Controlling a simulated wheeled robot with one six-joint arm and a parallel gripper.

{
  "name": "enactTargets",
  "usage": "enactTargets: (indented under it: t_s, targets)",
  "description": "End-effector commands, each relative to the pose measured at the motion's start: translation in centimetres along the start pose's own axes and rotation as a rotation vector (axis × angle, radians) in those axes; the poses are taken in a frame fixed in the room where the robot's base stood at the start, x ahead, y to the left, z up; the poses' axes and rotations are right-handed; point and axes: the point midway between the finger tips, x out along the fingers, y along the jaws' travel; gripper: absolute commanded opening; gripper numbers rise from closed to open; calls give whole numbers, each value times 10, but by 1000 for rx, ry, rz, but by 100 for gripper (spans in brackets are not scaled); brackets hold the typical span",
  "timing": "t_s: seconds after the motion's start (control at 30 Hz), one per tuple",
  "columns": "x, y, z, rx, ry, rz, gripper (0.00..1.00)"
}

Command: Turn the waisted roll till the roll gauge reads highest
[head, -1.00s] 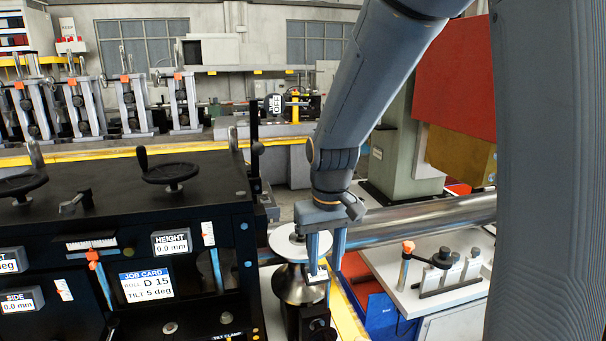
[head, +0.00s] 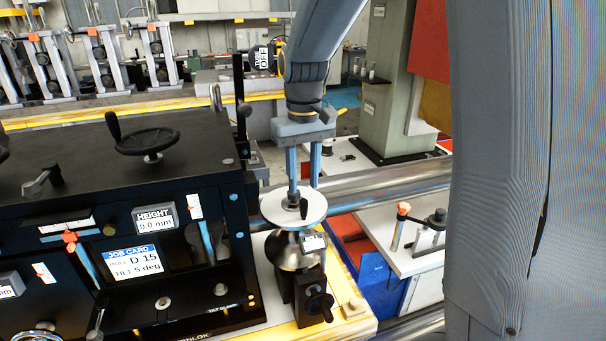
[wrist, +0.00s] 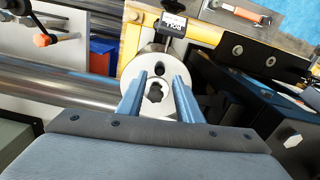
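The waisted roll (head: 293,252) is a shiny metal spool standing upright under a white disc (head: 270,210). The disc has a dark knob and a dark hole in its top, clearer in the wrist view (wrist: 131,99). My gripper (head: 304,197) points down over the disc. In the wrist view my gripper (wrist: 160,76) has its two blue fingers apart, on either side of the knob and hole, with nothing seen clamped. Whether the fingertips touch the disc I cannot tell. The roll gauge (head: 313,242) is a small display beside the roll; its reading is too small to read.
A black hand knob (head: 318,304) sits on the block below the roll. The black console (head: 205,150) with handwheel (head: 148,140), height display (head: 155,217) and job card (head: 135,262) stands at left. A long metal tube (head: 385,185) runs behind to the right. A white bench (head: 410,262) stands right.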

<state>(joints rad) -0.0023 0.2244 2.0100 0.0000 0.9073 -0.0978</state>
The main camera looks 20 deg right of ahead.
Motion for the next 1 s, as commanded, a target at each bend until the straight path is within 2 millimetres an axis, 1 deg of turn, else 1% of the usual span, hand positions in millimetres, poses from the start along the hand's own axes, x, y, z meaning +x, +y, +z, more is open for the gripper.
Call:
enactTargets:
  t_s: [0.03,0.1,0.4,0.53,0.63,1.0]
  targets:
    - [9,0,-1,1,0,0,32]
    - [17,1,-1,1,0,0,32]
    - [49,1,-1,3,0,0,32]
    - [60,1,0,3,1,0,32]
    - [56,1,0,3,1,0,32]
    - [58,1,1,3,-1,0,32]
